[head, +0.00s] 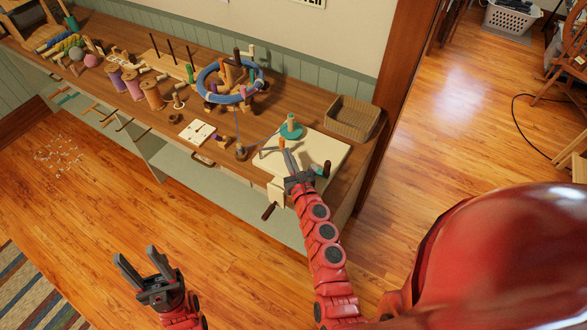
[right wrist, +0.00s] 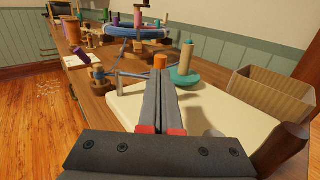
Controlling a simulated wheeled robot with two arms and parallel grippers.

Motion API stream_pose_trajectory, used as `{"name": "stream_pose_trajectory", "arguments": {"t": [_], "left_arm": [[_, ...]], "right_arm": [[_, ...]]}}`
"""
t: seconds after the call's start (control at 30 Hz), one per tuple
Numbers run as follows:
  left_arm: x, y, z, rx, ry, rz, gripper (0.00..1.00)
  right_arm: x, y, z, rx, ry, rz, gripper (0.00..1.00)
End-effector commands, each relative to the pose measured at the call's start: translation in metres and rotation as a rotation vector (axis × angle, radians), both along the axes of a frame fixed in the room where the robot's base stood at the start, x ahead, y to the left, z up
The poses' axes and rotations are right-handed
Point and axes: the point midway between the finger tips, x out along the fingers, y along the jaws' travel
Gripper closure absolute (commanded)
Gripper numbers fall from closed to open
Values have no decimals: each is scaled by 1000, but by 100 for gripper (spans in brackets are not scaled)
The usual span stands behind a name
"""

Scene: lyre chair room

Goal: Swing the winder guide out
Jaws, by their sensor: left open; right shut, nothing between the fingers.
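The winder stands on a cream board (head: 318,165) at the right end of the bench. A teal cone-shaped piece with a pale post (head: 290,128) rises from it; it also shows in the right wrist view (right wrist: 185,68). A thin grey rod, seemingly the winder guide (right wrist: 132,75), runs left from near my right fingertips. An orange-brown peg (right wrist: 160,62) shows just beyond those fingertips; I cannot tell whether they touch. My right gripper (head: 286,158) is shut and empty, over the board. My left gripper (head: 134,258) is open and empty, over the floor before the bench.
A wicker basket (head: 352,118) stands right of the board. A swift with a blue yarn ring (head: 230,99) stands to the left, with spools (head: 152,95) beyond.

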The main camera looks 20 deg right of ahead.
Motion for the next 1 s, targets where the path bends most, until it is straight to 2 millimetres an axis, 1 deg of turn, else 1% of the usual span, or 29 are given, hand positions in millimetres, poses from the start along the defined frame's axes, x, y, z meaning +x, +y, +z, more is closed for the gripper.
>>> {"name": "stream_pose_trajectory", "arguments": {"t": [0.1,0.2,0.53,0.67,0.83,0.93,1.0], "left_arm": [[0,0,-2,0,0,0,50],[0,0,-3,0,0,0,50],[0,0,-3,0,0,0,50],[0,0,0,0,0,0,50],[0,0,11,0,0,0,50],[0,0,14,0,0,0,50],[0,0,14,0,0,0,50]], "right_arm": [[12,1,-2,1,2,3,100],[17,0,-1,0,2,2,100],[19,0,-1,0,2,1,100],[20,-3,1,-1,1,13,100],[28,-11,2,-1,3,109,100],[35,-15,3,-2,-1,189,100],[39,-18,0,2,3,237,100]]}}
